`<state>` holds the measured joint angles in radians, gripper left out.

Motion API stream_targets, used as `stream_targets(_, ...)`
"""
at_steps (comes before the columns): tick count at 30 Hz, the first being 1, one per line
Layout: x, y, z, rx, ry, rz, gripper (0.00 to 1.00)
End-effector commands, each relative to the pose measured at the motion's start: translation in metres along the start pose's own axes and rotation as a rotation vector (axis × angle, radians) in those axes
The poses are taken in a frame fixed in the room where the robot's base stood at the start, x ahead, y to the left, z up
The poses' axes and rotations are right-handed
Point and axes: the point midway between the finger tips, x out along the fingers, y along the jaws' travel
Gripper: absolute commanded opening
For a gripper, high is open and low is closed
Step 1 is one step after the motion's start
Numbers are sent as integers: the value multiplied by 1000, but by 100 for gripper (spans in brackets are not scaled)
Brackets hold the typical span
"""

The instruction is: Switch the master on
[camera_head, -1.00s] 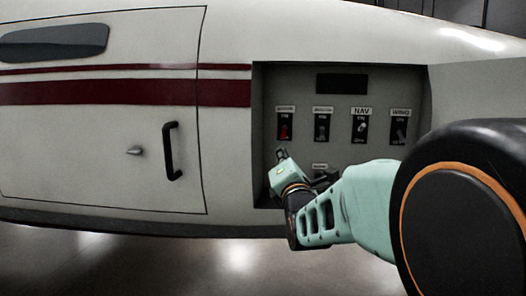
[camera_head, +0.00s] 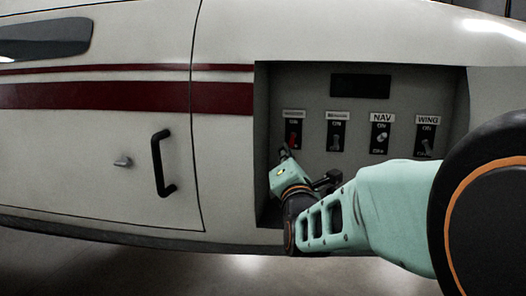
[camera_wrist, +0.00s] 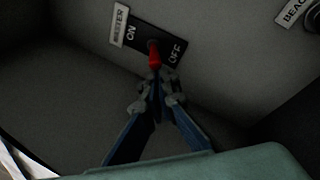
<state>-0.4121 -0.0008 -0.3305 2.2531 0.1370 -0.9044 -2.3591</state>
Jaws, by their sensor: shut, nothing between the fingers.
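The master switch (camera_head: 293,136) is a red toggle on a black plate at the left end of the row in the recessed panel. In the wrist view its red lever (camera_wrist: 154,57) stands between the ON mark and the OFF mark, with a MASTER label (camera_wrist: 119,22) beside the plate. I cannot tell surely which way the lever is set. My gripper (camera_head: 284,151) is just below the switch, its fingers shut and empty. In the wrist view the fingertips (camera_wrist: 160,77) are right at the lever's tip; I cannot tell whether they touch it.
Right of the master are the second switch (camera_head: 336,133), the NAV switch (camera_head: 380,135) and the WING switch (camera_head: 425,141), under a dark display (camera_head: 360,85). The recess walls close in around my gripper. A black door handle (camera_head: 161,164) sticks out to the left.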

Motion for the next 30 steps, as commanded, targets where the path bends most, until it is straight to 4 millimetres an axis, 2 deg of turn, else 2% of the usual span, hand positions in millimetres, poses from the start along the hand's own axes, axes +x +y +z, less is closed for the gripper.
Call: stream_targets(30, 1, 5, 4, 19, 36, -52, 0)
